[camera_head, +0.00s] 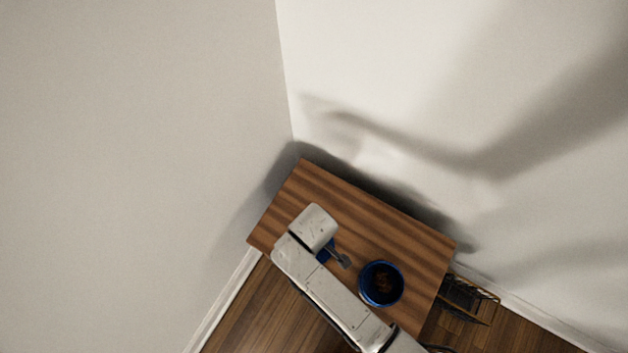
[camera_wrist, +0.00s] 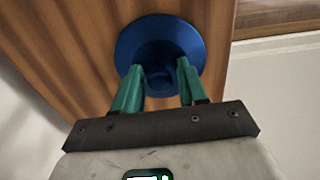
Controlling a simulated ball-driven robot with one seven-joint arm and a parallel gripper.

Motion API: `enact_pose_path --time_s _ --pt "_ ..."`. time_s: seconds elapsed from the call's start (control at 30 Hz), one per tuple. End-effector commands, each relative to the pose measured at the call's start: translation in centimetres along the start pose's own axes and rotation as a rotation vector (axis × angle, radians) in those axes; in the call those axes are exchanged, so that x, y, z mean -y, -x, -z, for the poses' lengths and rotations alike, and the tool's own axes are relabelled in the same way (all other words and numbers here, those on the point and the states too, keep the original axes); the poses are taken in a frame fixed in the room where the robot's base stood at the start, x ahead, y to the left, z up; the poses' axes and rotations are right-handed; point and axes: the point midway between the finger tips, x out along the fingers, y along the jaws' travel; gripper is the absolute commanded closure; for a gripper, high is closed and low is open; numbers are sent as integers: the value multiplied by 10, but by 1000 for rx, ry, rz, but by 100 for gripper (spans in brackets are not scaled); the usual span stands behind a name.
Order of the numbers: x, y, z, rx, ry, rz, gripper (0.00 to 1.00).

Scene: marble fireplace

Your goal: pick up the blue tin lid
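The blue tin lid (camera_wrist: 160,42) is a round blue disc with a knob in its middle, lying on the wooden table top. In the head view only a small blue part of the lid (camera_head: 325,254) shows beside my arm, which hides the rest. My gripper (camera_wrist: 159,66) has two green fingers standing apart over the near part of the lid, one on each side of the knob. It is open, with a gap between each finger and the knob. I cannot tell how far above the lid the fingertips are.
An open round blue tin (camera_head: 364,297) with dark brown contents stands on the wooden table (camera_head: 318,183), to the right of the lid. The table stands near a corner of pale walls. A dark wire rack (camera_head: 468,296) is beside its right end. The table's back part is clear.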

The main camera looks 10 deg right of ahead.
Motion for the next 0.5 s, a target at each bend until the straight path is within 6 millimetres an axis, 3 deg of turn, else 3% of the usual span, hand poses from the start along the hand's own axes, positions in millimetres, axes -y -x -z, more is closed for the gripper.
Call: enact_pose_path --time_s 0.07,0.4,0.5 --pt "0 0 0 0 0 0 66" --pt "0 0 0 1 0 1 99" --pt "0 -1 -1 2 0 1 100"
